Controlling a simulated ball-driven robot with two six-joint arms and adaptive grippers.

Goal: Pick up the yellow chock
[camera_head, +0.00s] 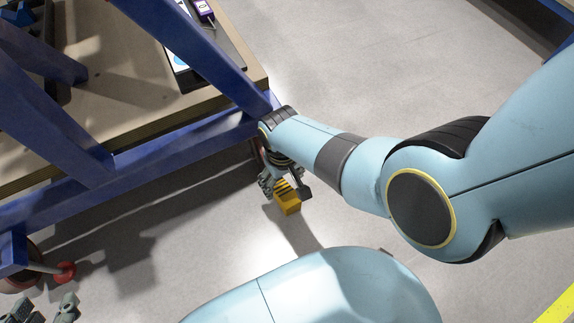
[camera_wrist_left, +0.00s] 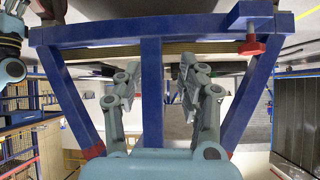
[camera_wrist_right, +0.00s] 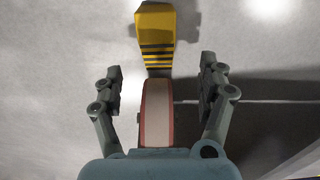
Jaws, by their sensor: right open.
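The yellow chock (camera_head: 288,205) with black stripes lies on the grey floor, partly hidden by my right gripper in the head view. In the right wrist view the chock (camera_wrist_right: 156,28) is ahead of the fingertips at the top, touching or nearly touching a wheel. My right gripper (camera_wrist_right: 160,85) is open, its fingers on either side of that wheel and short of the chock. My left gripper (camera_wrist_left: 157,78) is open and empty, facing the blue frame. Its fingers also show at the bottom left of the head view (camera_head: 42,309).
The wheel (camera_wrist_right: 157,112), with a pale tread and red sides, stands between my right fingers. The blue frame (camera_head: 190,142) with a wooden top (camera_head: 115,90) fills the upper left. A red caster (camera_head: 64,271) is at lower left. Floor on the right is clear.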

